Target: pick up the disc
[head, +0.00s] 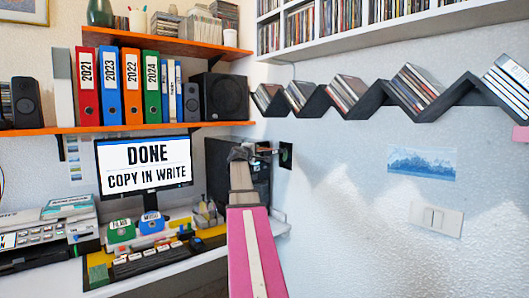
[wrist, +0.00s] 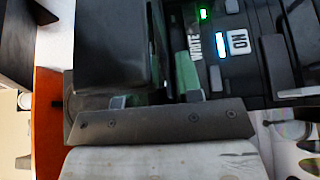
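My gripper (head: 256,152) is at the front of the black computer tower (head: 225,165), below the orange shelf. In the wrist view its two fingertips (wrist: 155,99) stand apart, with a dark gap between them and nothing clearly held. I cannot make out a loose disc in either view; my gripper and arm hide part of the tower front. The monitor (head: 145,165) reads "DONE COPY IN WRITE".
A black speaker (head: 222,97) and binders (head: 131,85) stand on the orange shelf (head: 160,127) above the tower. A zigzag wall rack (head: 372,103) holds disc cases at right. A printer (head: 40,240), keyboard (head: 150,258) and small boxes crowd the desk.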

